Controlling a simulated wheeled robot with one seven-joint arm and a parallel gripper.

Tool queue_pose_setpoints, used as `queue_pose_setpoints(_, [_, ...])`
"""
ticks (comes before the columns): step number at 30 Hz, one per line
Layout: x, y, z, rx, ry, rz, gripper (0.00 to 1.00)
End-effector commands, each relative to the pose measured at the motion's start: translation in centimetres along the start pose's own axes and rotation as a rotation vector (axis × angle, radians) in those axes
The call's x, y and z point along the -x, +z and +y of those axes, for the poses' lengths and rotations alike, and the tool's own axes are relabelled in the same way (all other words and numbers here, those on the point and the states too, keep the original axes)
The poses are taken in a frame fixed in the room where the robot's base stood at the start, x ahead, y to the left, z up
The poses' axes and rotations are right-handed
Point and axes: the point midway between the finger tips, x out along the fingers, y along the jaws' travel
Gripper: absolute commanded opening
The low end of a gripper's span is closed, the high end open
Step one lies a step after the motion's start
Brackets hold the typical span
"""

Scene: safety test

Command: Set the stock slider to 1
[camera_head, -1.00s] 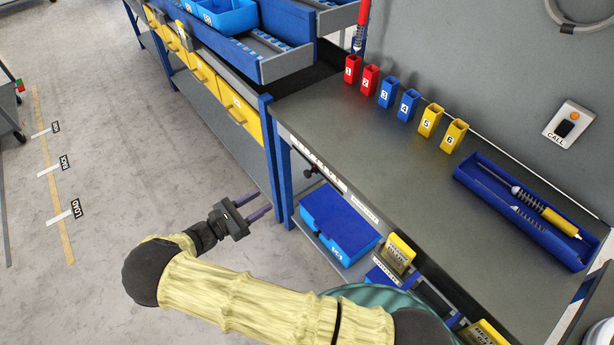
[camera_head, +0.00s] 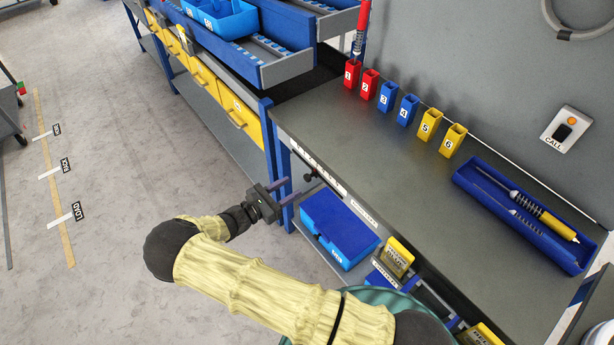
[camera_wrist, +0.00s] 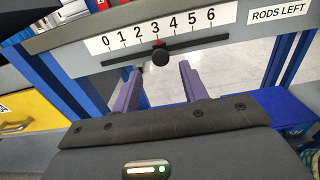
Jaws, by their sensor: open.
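The stock slider is a black knob (camera_wrist: 160,57) on a dark horizontal slot below a white scale (camera_wrist: 160,30) numbered 0 to 6. Its red pointer is at about 3. In the head view the knob (camera_head: 309,177) sticks out from the bench's front edge, near the scale strip (camera_head: 318,168). My gripper (camera_head: 290,189) is open, its two purple fingers pointing at the bench front. In the wrist view the fingers of my gripper (camera_wrist: 160,69) are either side of the knob and appear slightly below it. No contact shows; the exact gap in depth cannot be told.
A "RODS LEFT" label (camera_wrist: 278,12) is right of the scale. A blue box (camera_head: 338,228) sits on the shelf below the bench top (camera_head: 400,170). Numbered holders stand at the back, with a blue tray (camera_head: 470,193) at right. A blue leg (camera_head: 270,150) is left of the slider.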

Motion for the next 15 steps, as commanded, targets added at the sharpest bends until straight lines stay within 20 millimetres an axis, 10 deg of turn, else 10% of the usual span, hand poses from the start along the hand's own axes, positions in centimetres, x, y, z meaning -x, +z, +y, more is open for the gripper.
queue_pose_setpoints(15, [-7.3,0.0,-0.1,0.000,-0.001,0.000,0.43])
